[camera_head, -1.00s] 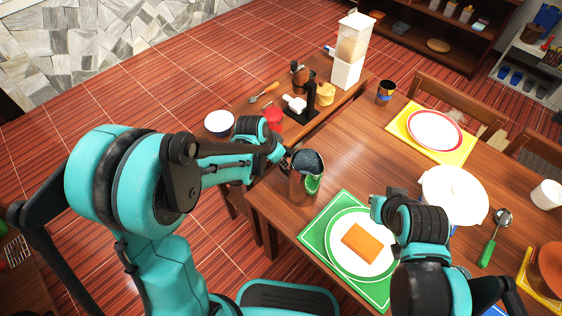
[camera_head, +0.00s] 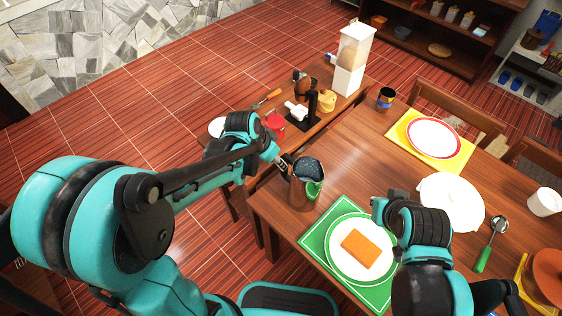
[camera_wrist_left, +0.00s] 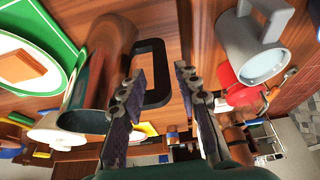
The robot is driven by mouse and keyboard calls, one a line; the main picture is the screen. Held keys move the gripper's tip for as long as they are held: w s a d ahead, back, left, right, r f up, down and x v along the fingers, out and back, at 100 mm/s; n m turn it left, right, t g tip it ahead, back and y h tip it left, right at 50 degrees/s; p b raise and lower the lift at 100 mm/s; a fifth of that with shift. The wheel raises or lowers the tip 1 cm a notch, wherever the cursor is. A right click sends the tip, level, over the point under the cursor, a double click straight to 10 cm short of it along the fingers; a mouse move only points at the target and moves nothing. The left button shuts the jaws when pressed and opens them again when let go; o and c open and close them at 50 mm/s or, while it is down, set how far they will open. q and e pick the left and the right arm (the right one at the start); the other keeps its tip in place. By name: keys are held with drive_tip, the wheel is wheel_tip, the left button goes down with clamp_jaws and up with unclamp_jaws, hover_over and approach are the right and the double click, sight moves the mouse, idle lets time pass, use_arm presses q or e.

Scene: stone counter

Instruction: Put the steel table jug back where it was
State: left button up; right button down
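The steel table jug (camera_head: 303,190) stands upright near the corner of the wooden table, left of the green placemat. In the left wrist view, the jug's brownish reflective body (camera_wrist_left: 108,55) is at left, with its dark loop handle (camera_wrist_left: 157,72) toward the middle. My left gripper (camera_head: 284,163) is beside the jug on its handle side. In the left wrist view, its fingers (camera_wrist_left: 158,88) are apart, one at each side of the handle, with a gap visible on the right. My right gripper (camera_head: 378,208) is over the green setting; its fingers cannot be made out.
A plate with an orange sponge-like block (camera_head: 361,247) lies on the green placemat (camera_head: 315,237). A side table holds a red cup (camera_head: 275,122), a dark stand (camera_head: 312,105) and a dispenser (camera_head: 353,60). Table space behind the jug is clear.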

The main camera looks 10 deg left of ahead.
use_arm(q)
drive_tip(key=s+a+r+n+t+y, duration=0.1)
drive_tip(key=s+a+r+n, duration=0.2)
drive_tip(key=s, duration=0.4)
drive_tip(key=s+a+r+n+t+y+p, duration=0.1)
drive_tip(key=s+a+r+n, duration=0.3)
drive_tip(key=s+r, duration=0.4)
drive_tip(key=shift+a+t+y, duration=0.4)
drive_tip(key=shift+a+t, duration=0.2)
drive_tip(key=shift+t, duration=0.2)
